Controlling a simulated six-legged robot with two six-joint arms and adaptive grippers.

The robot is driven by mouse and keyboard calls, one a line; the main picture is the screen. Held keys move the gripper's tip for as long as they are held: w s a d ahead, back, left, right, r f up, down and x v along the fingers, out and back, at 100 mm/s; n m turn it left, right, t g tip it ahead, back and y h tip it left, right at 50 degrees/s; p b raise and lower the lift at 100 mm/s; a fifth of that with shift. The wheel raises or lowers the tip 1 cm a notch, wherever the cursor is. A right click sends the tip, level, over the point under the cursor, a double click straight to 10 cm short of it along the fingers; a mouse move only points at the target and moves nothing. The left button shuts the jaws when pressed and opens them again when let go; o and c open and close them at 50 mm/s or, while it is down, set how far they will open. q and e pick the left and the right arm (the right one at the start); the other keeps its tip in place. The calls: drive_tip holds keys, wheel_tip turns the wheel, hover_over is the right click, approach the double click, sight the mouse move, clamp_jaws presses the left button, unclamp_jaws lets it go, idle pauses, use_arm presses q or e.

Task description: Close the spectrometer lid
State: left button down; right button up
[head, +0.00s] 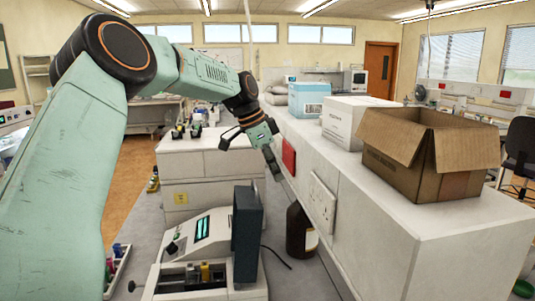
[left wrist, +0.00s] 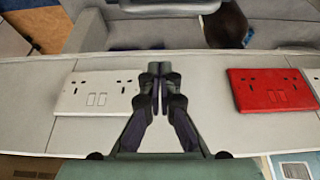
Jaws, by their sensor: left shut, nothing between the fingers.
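The spectrometer (head: 200,240) is a white bench instrument with a lit screen, low in the middle of the head view. Its dark grey lid (head: 247,235) stands upright, raised at the right side of the body. The open front bay shows small blocks, one of them yellow. My left gripper (head: 277,176) is shut and empty, pointing down above and to the right of the lid, apart from it, near the white wall of the raised shelf. In the left wrist view the closed fingertips (left wrist: 160,70) lie between two socket plates. My right gripper is not in view.
A brown bottle (head: 300,232) stands right of the lid, against the shelf wall. A white socket plate (head: 322,201) and a red one (head: 289,157) are on that wall. An open cardboard box (head: 415,165) sits on the shelf. A black cable lies behind the bottle's left side.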

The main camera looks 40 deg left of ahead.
use_arm(q)
drive_tip(key=s+a, duration=0.1)
drive_tip(key=s+f+p, duration=0.1)
drive_tip(key=s+a, duration=0.1)
drive_tip(key=shift+a+f, duration=0.25)
drive_tip(key=shift+a, duration=0.1)
drive_tip(key=shift+f, duration=0.1)
drive_tip(key=shift+w+d, duration=0.1)
drive_tip(key=shift+d, duration=0.05)
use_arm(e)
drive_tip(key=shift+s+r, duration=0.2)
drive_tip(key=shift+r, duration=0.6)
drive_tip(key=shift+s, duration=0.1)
use_arm(q)
drive_tip(key=shift+s+a, duration=0.25)
drive_tip(key=shift+s, duration=0.05)
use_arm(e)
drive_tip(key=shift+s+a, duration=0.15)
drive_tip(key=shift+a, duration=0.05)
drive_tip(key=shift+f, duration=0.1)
